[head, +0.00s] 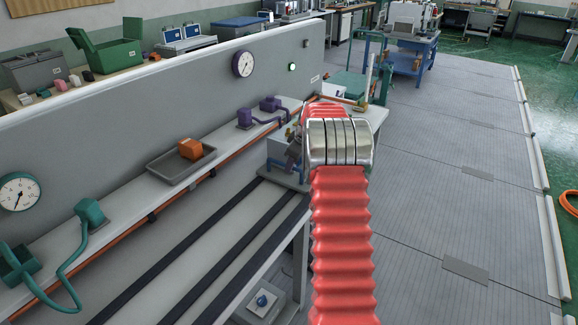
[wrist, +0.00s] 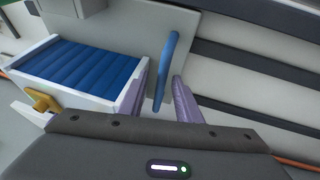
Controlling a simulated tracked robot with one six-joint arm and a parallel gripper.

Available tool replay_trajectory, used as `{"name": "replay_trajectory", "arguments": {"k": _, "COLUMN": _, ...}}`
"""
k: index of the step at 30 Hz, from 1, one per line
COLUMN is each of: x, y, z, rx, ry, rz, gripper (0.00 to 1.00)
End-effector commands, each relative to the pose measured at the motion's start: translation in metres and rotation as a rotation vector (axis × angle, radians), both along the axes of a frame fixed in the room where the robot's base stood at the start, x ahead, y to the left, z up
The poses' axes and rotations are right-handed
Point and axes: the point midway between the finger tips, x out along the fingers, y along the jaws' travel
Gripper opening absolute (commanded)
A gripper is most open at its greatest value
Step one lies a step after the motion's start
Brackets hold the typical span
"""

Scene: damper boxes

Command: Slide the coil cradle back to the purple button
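The coil cradle, a pale carriage with a blue ribbed coil (wrist: 75,70), shows in the wrist view at the left, with a blue upright handle (wrist: 167,65) on its plate. My gripper (wrist: 162,75) has two purple fingers standing apart on either side of the handle; no firm grip shows. In the head view the cradle (head: 284,155) sits at the far end of the dark rails, partly hidden by my red arm, and my fingers are mostly hidden. Purple devices (head: 245,118) with a purple cable stand on the ledge left of the cradle; I cannot make out the button itself.
Dark rails (head: 195,245) run clear along the bench toward the near left. An orange block lies in a grey tray (head: 165,171) on the ledge. Teal devices (head: 90,212) with a cable stand nearer. A grey wall panel (head: 130,110) backs the ledge. Open floor lies right.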

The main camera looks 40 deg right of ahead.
Motion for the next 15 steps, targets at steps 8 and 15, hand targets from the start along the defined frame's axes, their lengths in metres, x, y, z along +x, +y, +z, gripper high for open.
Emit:
{"name": "replay_trajectory", "arguments": {"k": 8, "x": -0.003, "y": 0.001, "z": 0.009, "rx": -0.001, "ry": -0.003, "rz": 0.0, "gripper": 0.31}}
{"name": "replay_trajectory", "arguments": {"k": 15, "x": -0.017, "y": 0.002, "z": 0.038, "rx": -0.001, "ry": -0.003, "rz": 0.0, "gripper": 0.31}}
